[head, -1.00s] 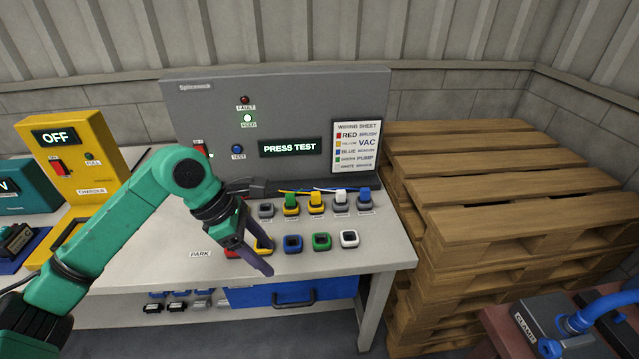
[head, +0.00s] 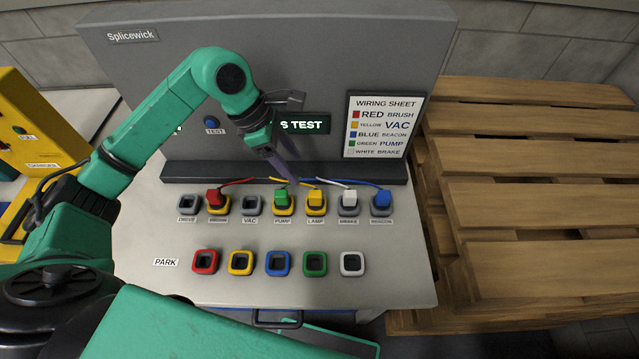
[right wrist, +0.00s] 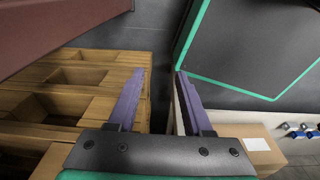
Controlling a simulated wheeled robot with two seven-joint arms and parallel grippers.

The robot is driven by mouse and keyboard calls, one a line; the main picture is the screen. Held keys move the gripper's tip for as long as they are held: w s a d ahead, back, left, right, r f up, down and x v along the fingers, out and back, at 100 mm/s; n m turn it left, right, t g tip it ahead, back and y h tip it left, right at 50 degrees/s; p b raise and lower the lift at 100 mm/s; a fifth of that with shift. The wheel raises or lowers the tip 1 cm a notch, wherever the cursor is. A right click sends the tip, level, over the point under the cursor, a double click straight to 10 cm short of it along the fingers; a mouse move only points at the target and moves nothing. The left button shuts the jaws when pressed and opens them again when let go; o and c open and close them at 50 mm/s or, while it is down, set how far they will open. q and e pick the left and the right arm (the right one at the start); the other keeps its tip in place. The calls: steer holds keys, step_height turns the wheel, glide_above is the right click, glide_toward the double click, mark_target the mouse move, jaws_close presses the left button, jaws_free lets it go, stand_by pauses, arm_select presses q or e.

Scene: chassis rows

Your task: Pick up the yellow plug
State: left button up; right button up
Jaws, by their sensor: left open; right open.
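The yellow plug (head: 316,197) stands in the socket labelled LAMP in the back row of the bench, with a yellow cable running back to the panel. The green plug (head: 281,197) stands just left of it in the PUMP socket. My left gripper (head: 290,178) is open and hangs just behind and left of the yellow plug, apart from it, by the cables. Its fingers overlap in the head view. My right gripper (right wrist: 160,72) is open and empty in the right wrist view, with no plug near it.
A red plug (head: 215,198), white plug (head: 349,200) and blue plug (head: 381,199) stand in the same row. The DRIVE socket (head: 188,204) and VAC socket (head: 252,205) are empty. Coloured PARK holders are empty in front. Wooden pallets (head: 535,180) stand right.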

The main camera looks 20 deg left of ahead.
mark_target(315, 194)
arm_select(q)
steer(key=p+x, duration=0.1)
steer(key=x, duration=0.2)
steer(key=p+x, duration=0.1)
steer(key=x, duration=0.3)
steer(key=p+x, duration=0.2)
steer(key=x, duration=0.2)
steer(key=shift+s+d, duration=0.2)
steer(key=shift+d, duration=0.1)
steer(key=shift+d+f, duration=0.1)
steer(key=shift+f, duration=0.25)
jaws_close()
arm_select(e)
steer(key=r, duration=0.1)
steer(key=s+r, duration=0.1)
steer(key=r, duration=0.2)
steer(key=shift+s+r, duration=0.3)
